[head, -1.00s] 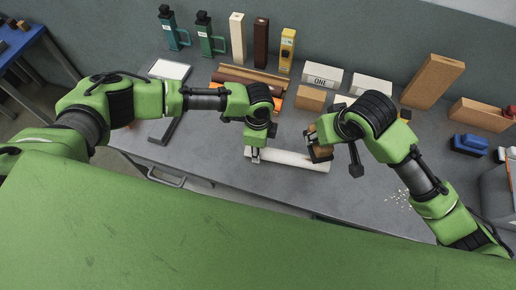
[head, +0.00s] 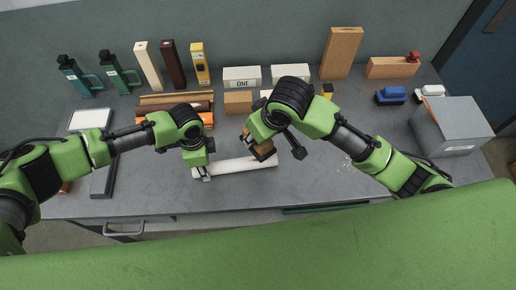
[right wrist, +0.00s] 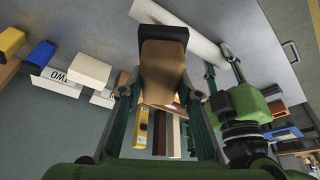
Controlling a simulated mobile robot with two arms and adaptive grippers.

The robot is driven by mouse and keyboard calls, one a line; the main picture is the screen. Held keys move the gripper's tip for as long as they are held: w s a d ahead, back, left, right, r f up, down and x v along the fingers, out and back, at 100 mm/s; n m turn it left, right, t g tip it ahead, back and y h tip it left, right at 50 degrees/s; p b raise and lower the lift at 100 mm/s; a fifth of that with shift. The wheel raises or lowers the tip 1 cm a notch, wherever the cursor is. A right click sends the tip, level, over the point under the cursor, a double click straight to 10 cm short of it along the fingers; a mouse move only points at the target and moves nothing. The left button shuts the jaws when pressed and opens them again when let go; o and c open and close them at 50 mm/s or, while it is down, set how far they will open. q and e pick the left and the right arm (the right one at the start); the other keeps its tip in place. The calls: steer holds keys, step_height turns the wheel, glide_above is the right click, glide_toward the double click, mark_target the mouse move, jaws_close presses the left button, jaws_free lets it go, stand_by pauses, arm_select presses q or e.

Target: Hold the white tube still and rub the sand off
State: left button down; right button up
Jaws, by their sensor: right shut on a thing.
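The white tube (head: 240,166) lies along the front of the grey table. My left gripper (head: 202,173) is at the tube's left end, its fingers against it; whether they are closed on it is unclear. My right gripper (head: 258,150) is shut on a tan block with a dark end (right wrist: 163,68), tilted at the tube's right part. In the right wrist view the tube (right wrist: 178,22) passes behind the block's dark end; I cannot tell if they touch.
Behind are several bottles and upright bars, brown rods (head: 175,104), a box marked ONE (head: 242,78) and a small cardboard-coloured block (head: 238,102). The table right of the tube is mostly clear.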

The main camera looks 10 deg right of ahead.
steer(key=a+n, duration=0.1)
steer(key=n, duration=0.1)
steer(key=n+g, duration=0.1)
steer(key=shift+a+f+n+y, duration=0.3)
steer(key=shift+a+n+y, duration=0.05)
steer(key=shift+n+y, duration=0.05)
steer(key=shift+a+f+n+g+y, duration=0.3)
steer(key=shift+f+n, duration=0.45)
steer(key=shift+f, duration=0.55)
steer(key=shift+a+f+n+g+y, duration=0.15)
steer(key=shift+a+f+n, duration=0.4)
steer(key=shift+f, duration=0.75)
steer(key=shift+a+f+n+g+y, duration=0.15)
steer(key=shift+a+f+n+g, duration=0.1)
steer(key=shift+f+n, duration=0.85)
steer(key=shift+d+f, duration=0.5)
steer(key=shift+d, duration=0.3)
steer(key=shift+c, duration=0.3)
steer(key=shift+d, duration=3.1)
steer(key=shift+a, duration=3.85)
steer(key=shift+r, duration=4.15)
arm_select(q)
steer(key=c, duration=1.5)
jaws_free()
